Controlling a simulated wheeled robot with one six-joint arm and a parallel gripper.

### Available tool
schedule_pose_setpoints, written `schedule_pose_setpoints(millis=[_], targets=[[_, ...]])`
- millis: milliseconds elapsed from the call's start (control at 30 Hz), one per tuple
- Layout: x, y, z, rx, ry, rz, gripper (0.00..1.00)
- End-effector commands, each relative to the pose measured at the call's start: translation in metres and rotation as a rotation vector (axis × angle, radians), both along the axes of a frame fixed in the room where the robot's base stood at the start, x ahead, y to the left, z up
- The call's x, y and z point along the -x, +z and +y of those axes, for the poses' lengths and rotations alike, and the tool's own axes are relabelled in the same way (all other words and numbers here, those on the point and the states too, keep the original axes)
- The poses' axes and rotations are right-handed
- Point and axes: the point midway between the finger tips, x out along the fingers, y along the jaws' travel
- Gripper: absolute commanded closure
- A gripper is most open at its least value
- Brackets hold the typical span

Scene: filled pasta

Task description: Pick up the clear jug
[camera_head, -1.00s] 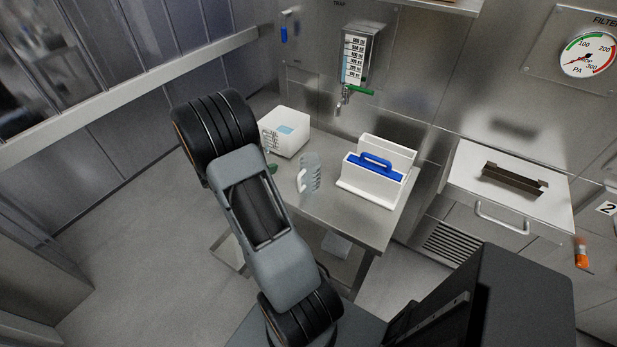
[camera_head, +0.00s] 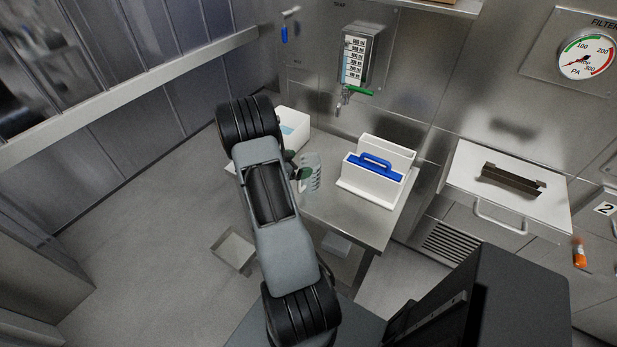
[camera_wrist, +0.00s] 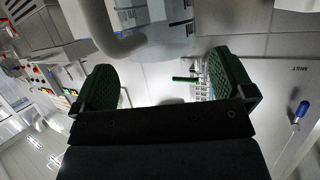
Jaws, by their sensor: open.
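The clear jug (camera_head: 312,172) stands upright on the steel table (camera_head: 345,222), left of the white caddy. Its handle side is partly hidden by my gripper (camera_head: 298,166) in the head view. In the wrist view the jug's handle (camera_wrist: 106,40) and clear body (camera_wrist: 160,38) fill the top, just beyond the fingers. My gripper (camera_wrist: 170,84) is open, with its two green fingers spread apart and nothing seen held between them. I cannot tell whether a finger touches the handle.
A white box (camera_head: 294,127) stands behind my arm at the table's back left. A white caddy (camera_head: 372,190) with a blue handle stands right of the jug. A tap with a green lever (camera_head: 358,90) juts from the wall above the table.

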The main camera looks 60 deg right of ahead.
Motion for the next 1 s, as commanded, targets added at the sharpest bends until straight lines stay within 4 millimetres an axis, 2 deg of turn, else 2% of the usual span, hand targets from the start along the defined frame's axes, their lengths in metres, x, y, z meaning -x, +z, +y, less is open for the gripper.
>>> schedule_pose_setpoints(millis=[200,567,1000], targets=[[0.011,-0.009,-0.025,0.000,-0.002,0.000,0.00],[0.013,-0.013,-0.031,0.000,0.001,0.000,0.00],[0.013,-0.013,-0.031,0.000,0.000,0.000,0.41]])
